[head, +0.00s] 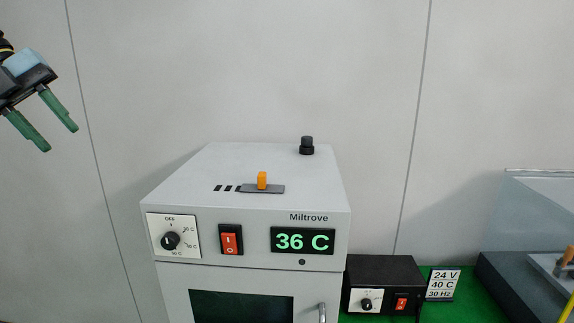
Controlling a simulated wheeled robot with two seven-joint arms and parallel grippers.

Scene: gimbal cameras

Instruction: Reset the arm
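My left gripper (53,128) is at the upper left of the head view, raised in front of the wall. Its two green fingers are spread apart with nothing between them. It is to the left of and higher than the grey Miltrove oven (245,165), and touches nothing. My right gripper is not in the view.
The oven has a dial (171,241), a red switch (229,240), an orange slider (262,180) and a display (302,240) reading 36 C. A black box (385,272), a sign (443,284) and a clear-sided case (540,205) stand to the right. Space above the oven is free.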

